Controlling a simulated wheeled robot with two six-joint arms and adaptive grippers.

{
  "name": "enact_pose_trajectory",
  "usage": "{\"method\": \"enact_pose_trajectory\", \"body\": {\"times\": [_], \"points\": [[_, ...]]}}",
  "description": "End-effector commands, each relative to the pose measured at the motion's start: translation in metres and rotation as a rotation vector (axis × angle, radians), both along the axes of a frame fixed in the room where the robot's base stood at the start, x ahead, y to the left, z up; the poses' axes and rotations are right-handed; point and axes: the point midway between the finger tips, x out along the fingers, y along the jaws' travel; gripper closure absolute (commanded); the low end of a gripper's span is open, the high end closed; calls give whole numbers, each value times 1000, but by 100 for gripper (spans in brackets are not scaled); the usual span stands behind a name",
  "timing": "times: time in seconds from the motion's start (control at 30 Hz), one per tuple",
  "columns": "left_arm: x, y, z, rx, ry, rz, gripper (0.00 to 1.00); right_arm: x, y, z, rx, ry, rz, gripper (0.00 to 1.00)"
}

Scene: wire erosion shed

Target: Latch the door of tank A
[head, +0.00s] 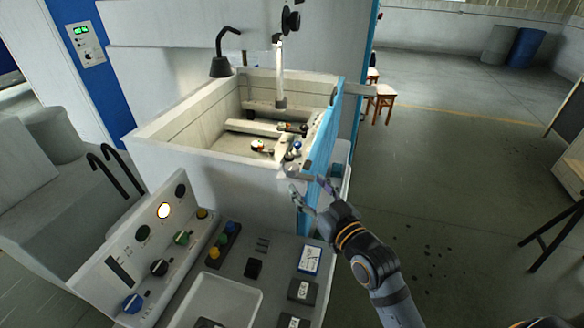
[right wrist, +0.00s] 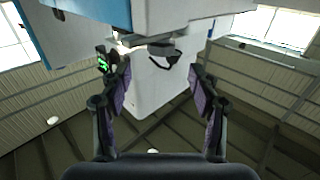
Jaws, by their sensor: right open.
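The pale open-topped tank (head: 165,135) stands in the middle of the head view. Its door is the blue-edged panel (head: 323,130) on the tank's right side. A small rounded grey part (head: 291,170) and a blue ball-ended part (head: 297,146) sit near the tank's front right corner; I cannot tell which is the latch. My right gripper (head: 308,190) is open and empty just in front of that corner, below the door's top edge. In the right wrist view its two fingers (right wrist: 160,88) are spread apart and point up at white and blue machine parts. My left gripper is out of view.
A control console (head: 140,262) with knobs and buttons stands at the front left, with a shallow tray (head: 214,303) beside it. A black lamp (head: 220,66) rises behind the tank. Stools (head: 384,100) stand behind; the floor to the right is mostly clear.

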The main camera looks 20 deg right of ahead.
Motion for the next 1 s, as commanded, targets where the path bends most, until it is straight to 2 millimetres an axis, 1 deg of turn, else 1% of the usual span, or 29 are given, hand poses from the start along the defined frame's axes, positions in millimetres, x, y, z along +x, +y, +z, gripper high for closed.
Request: {"method": "enact_pose_trajectory", "body": {"times": [0.07, 0.2, 0.3, 0.4, 0.53, 0.77, 0.87, 1.0], "points": [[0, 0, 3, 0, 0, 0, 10, 17, 4, 4, 9, -4, 0, 38], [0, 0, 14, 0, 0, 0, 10, 47, 10, 5, 5, -1, 1, 38], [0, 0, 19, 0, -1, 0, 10, 65, 14, 5, 4, 0, 3, 38], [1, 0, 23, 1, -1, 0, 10, 78, 16, 3, 1, 1, 2, 38], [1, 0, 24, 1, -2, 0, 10, 85, 18, 1, 1, 1, 2, 38], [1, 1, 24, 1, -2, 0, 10, 86, 18, 0, 1, 1, 2, 38], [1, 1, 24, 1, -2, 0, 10, 86, 18, 0, 0, 1, 2, 49], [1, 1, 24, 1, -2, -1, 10, 86, 18, 0, 0, 1, 2, 68]]}}
